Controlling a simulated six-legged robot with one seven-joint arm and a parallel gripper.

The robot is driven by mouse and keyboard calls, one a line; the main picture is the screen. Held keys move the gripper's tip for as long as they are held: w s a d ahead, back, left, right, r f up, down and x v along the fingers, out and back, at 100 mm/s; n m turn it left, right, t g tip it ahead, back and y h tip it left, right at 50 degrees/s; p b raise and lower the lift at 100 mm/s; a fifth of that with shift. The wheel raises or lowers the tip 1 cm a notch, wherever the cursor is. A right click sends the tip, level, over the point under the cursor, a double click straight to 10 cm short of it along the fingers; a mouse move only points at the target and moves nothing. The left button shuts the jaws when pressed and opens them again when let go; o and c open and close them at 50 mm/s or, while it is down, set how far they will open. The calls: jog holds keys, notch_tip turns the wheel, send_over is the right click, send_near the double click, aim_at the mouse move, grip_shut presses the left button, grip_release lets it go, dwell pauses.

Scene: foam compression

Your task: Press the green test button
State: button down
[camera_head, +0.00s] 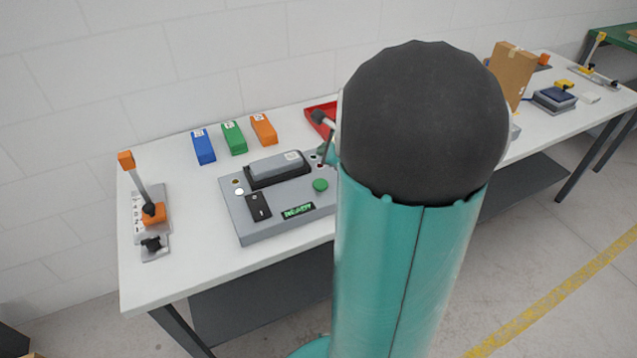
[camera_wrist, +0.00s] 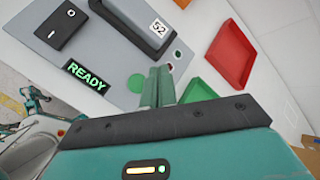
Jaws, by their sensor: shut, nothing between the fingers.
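The green test button (camera_head: 320,185) is a round cap on the right part of the grey test machine (camera_head: 262,233), right above its display. In the wrist view, the green button (camera_wrist: 137,83) shows just left of my gripper (camera_wrist: 158,84). My gripper's green fingers are shut together with nothing between them. Their tips are close beside the button in the picture; I cannot tell whether they touch it or how high they are. The display (camera_wrist: 86,76) reads READY. In the head view, my arm hides most of the gripper.
A black switch (camera_head: 258,207) and a grey block (camera_head: 276,168) sit on the machine. Blue (camera_head: 203,147), green (camera_head: 234,138) and orange (camera_head: 264,129) blocks stand behind. A red tray (camera_wrist: 230,55) and a green one (camera_wrist: 198,91) lie right. An orange-handled lever device (camera_head: 140,185) stands left.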

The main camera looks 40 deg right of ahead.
aim_at(323, 186)
jog(key=shift+f, duration=4.25)
jog(key=shift+f, duration=0.1)
jog(key=shift+f, duration=0.3)
jog(key=shift+f, duration=0.45)
jog(key=shift+r, duration=0.9)
jog(key=shift+r, duration=2.5)
